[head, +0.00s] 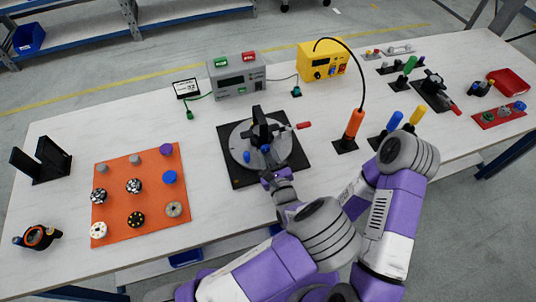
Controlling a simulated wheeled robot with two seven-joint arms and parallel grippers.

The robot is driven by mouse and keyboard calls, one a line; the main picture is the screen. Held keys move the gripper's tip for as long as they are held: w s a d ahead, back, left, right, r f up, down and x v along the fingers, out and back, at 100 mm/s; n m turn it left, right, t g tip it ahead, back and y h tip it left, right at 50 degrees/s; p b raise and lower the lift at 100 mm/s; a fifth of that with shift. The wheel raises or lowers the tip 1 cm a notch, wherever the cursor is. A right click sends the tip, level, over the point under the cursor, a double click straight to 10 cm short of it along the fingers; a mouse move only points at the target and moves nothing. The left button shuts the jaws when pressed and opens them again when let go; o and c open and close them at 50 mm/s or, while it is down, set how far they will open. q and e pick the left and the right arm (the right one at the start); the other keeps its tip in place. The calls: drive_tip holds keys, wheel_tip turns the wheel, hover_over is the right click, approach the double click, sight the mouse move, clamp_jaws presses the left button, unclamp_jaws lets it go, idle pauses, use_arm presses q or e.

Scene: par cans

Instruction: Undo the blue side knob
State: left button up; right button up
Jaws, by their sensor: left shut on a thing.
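A black fixture (261,127) stands upright on a round grey plate (238,137) over a black square base (237,182). A red-tipped handle (303,126) sticks out to its right. A blue side knob (265,148) shows low on the fixture's near side, and another small blue piece (247,157) is just left of it. My left gripper (266,155) reaches in from the near side and is shut on the blue side knob; its fingertips are small and partly hidden. My right arm is bent at the right, and its gripper is not visible.
An orange mat (114,189) with several knobs and discs lies left. An orange-handled tool (354,123) and blue (394,121) and yellow (417,115) handles stand right. Grey (236,75) and yellow (323,60) boxes sit behind. The tabletop between mat and fixture is clear.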

use_arm(q)
drive_tip(key=shift+n, duration=0.9)
drive_tip(key=o, duration=1.1)
drive_tip(key=shift+c, duration=0.2)
